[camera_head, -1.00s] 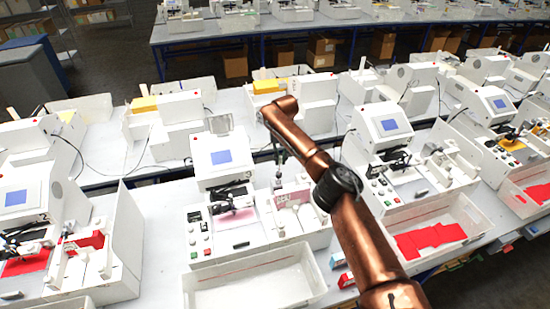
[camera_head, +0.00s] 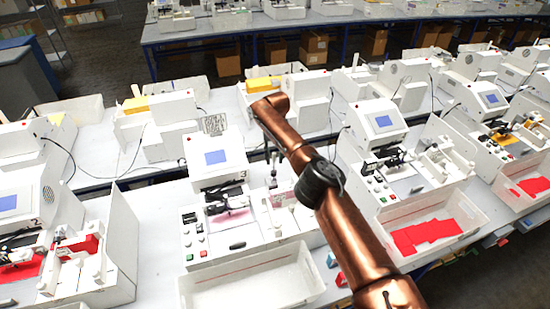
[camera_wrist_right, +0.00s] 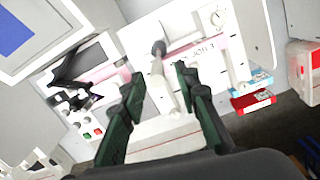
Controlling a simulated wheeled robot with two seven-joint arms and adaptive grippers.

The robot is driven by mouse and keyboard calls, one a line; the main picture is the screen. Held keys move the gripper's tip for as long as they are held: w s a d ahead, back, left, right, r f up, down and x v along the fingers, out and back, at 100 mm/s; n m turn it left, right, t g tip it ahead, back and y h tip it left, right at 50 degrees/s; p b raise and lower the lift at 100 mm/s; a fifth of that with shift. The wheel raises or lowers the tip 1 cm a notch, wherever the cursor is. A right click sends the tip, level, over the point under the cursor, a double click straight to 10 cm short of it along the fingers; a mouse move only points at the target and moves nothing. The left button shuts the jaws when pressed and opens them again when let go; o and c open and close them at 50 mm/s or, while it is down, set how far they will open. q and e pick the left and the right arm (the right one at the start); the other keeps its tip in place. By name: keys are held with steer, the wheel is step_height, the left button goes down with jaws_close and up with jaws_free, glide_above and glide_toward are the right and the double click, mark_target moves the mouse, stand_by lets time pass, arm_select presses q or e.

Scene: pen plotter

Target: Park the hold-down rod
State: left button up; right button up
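The plotter in front of me has a white housing with a blue screen (camera_head: 215,157) and a black pen carriage (camera_head: 216,208) over a pink patch. In the right wrist view, a pale rod with a dark round knob (camera_wrist_right: 158,47), apparently the hold-down rod, stands over the white block with a pink printed strip (camera_wrist_right: 197,54). My right gripper (camera_head: 272,178) hangs over the right part of this plotter. In the right wrist view, its dark green fingers (camera_wrist_right: 157,80) are spread, with the rod seen between them; contact cannot be told. My left gripper is out of view.
An empty white tray (camera_head: 250,282) sits at the plotter's front. Small red and blue boxes (camera_wrist_right: 253,100) lie beside the plotter. Similar plotters stand on both sides, the right one with a tray of red sheets (camera_head: 428,235). A thin upright wall (camera_head: 122,230) stands at left.

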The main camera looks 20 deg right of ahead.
steer(key=shift+d+r, duration=0.15)
steer(key=shift+r, duration=0.05)
step_height(320, 180, up, 12)
steer(key=shift+s+f, duration=0.15)
steer(key=shift+s, duration=0.2)
stand_by(0.5)
